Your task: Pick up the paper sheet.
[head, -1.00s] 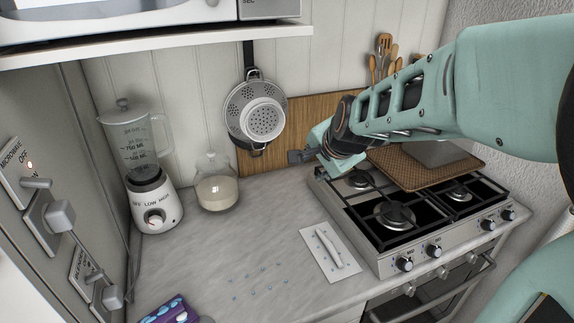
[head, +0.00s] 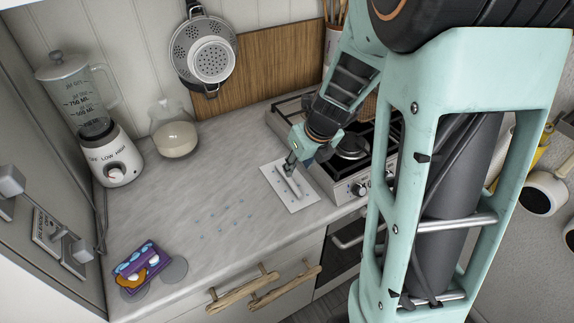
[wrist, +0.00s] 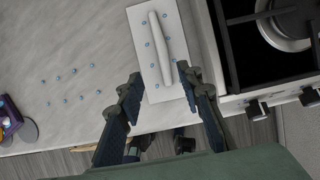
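The paper sheet (head: 298,200) is a white rectangle lying flat on the grey counter, beside the stove's left side. A pale, slim rod-like item (wrist: 160,48) lies along it, and small blue dots show on the sheet in the wrist view (wrist: 173,22). My gripper (head: 291,168) is over the sheet in the head view and hides part of its upper edge. In the wrist view my gripper (wrist: 158,82) is open, its two fingers apart on either side of the sheet's near end. Nothing shows between the fingertips except the sheet and counter beneath.
The gas stove (head: 340,180) stands close on the right of the sheet. A blender (head: 100,130) and a glass jug (head: 173,135) stand at the back left. A purple packet (head: 142,265) lies at the front left. The counter's middle is clear apart from blue dots.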

